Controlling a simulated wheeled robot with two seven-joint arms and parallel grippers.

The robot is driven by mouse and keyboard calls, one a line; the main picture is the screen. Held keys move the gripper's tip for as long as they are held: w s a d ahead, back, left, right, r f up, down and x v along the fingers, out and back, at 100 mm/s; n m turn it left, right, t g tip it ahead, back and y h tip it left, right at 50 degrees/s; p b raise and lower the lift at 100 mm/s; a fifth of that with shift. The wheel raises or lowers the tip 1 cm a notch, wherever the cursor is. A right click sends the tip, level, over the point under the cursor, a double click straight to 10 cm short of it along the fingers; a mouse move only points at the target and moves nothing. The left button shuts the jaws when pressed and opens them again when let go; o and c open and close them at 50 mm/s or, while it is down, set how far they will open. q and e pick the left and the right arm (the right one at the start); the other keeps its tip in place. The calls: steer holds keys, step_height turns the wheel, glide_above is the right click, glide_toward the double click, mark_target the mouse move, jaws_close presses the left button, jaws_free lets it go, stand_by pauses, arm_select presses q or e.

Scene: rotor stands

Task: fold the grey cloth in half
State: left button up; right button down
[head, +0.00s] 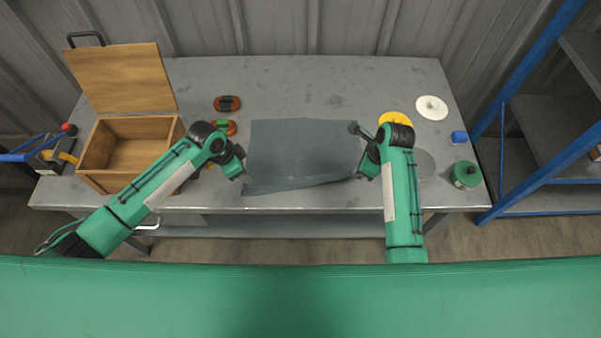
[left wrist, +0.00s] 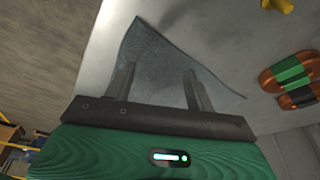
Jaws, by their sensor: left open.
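The grey cloth (head: 303,152) lies flat and spread out near the middle of the table, its front edge slightly slanted. My left gripper (head: 244,178) is at the cloth's left edge, near the front left corner. In the left wrist view my left gripper (left wrist: 158,82) has its two fingers apart, with the cloth (left wrist: 165,55) showing between and beyond them; I cannot tell if they touch it. My right gripper (head: 360,176) is at the cloth's right edge, near the front right corner. Its fingers are too small and partly hidden to read.
An open wooden box (head: 130,145) stands at the left of the table (head: 290,85). Red-brown oval stands (head: 227,104) lie left of the cloth. The table behind the cloth is clear.

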arm_select(q)
steer(key=o, duration=0.7)
steer(key=shift+r, duration=0.1)
arm_select(e)
steer(key=shift+r, duration=0.1)
arm_select(q)
steer(key=shift+g+y, duration=0.4)
steer(key=shift+y, duration=0.3)
steer(key=r+p, duration=0.3)
steer(key=p, duration=0.2)
steer(key=a+r+p, duration=0.1)
steer(key=r+p, duration=0.1)
steer(key=shift+s+r, duration=0.25)
steer(key=shift+r, duration=0.05)
arm_select(e)
step_height(320, 180, up, 7)
steer(key=shift+r, duration=0.15)
arm_select(q)
steer(key=r+b, duration=0.1)
steer(key=r, duration=0.3)
steer(key=a+r+b, duration=0.1)
steer(key=r, duration=0.3)
steer(key=r+b, duration=0.1)
steer(key=r, duration=0.3)
steer(key=shift+s+a, duration=0.25)
steer(key=shift+s, duration=0.15)
arm_select(e)
step_height(320, 180, down, 3)
steer(key=shift+f, duration=0.2)
